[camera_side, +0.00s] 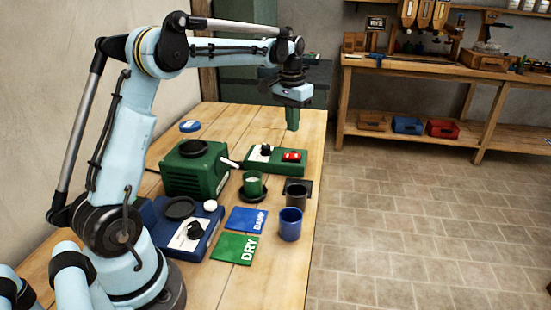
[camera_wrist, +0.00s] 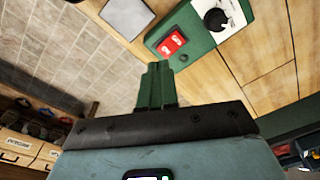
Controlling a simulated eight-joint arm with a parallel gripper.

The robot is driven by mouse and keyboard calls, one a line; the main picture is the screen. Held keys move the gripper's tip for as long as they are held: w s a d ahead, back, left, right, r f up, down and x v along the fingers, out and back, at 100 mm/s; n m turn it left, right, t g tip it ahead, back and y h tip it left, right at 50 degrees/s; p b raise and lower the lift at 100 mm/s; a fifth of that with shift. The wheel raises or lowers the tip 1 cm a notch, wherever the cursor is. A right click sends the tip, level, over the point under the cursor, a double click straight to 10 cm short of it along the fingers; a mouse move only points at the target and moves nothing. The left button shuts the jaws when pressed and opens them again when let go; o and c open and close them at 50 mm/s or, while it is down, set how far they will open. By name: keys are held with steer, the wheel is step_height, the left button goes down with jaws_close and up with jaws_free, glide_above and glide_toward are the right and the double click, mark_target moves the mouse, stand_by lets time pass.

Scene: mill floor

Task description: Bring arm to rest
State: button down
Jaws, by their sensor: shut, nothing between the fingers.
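My gripper (camera_side: 292,118) hangs from my light-blue arm, pointing down above the far right part of the wooden table (camera_side: 263,275). Its green fingers are together and hold nothing. In the wrist view my gripper (camera_wrist: 157,75) shows the same closed green fingers. A green control box (camera_side: 262,158) with a red switch (camera_side: 291,156) and a black knob lies below and left of the fingers in the side view. The red switch also shows in the wrist view (camera_wrist: 172,43), close beside the fingertips in the picture. The fingers look clear of the box.
Blue DAMP (camera_side: 243,220) and green DRY (camera_side: 230,247) cards lie in front. Open floor is at right.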

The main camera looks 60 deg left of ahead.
steer(key=s+d+r+m+t, duration=0.1)
steer(key=s+d+r+t, duration=0.25)
steer(key=s+d, duration=0.6)
steer(key=s+d+f+m+t, duration=0.1)
steer(key=s+d+f, duration=0.3)
steer(key=s+d, duration=0.4)
steer(key=shift+s+d+f+m+t, duration=0.15)
steer(key=shift+d+f+m+t, duration=0.2)
steer(key=shift+t, duration=0.5)
